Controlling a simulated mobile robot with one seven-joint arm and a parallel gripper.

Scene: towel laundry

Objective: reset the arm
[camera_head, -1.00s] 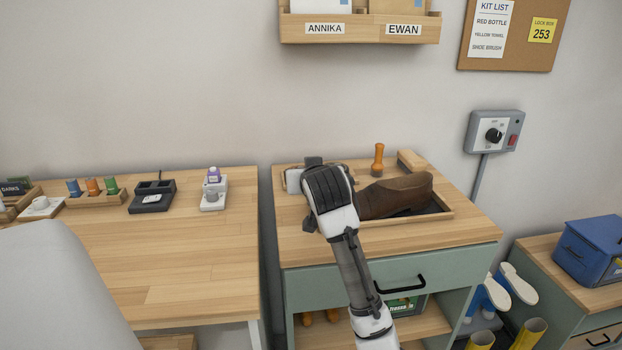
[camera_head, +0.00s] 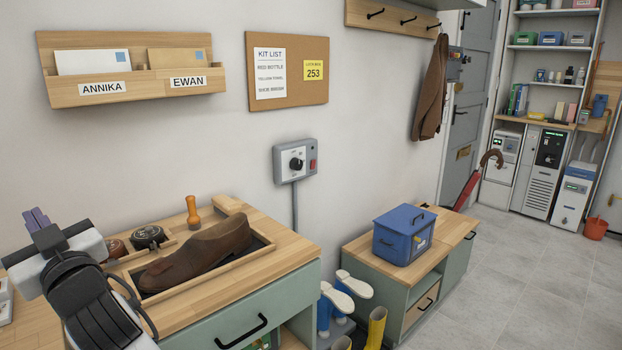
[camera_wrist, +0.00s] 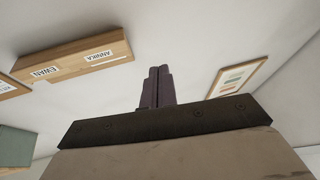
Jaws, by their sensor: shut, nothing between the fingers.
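My gripper (camera_head: 38,220) is at the left of the head view, raised above the left end of the shoe cabinet, its fingers pointing up and away. In the wrist view its two dark fingers (camera_wrist: 158,88) are together with nothing between them. A brown shoe (camera_head: 198,254) lies in a shallow wooden tray on the cabinet top (camera_head: 290,245), to the right of my gripper and apart from it. My wrist hides part of the cabinet's left side.
Two round tins (camera_head: 148,237) and an orange-handled brush (camera_head: 193,212) stand behind the shoe. A blue box (camera_head: 404,235) sits on a low cabinet to the right.

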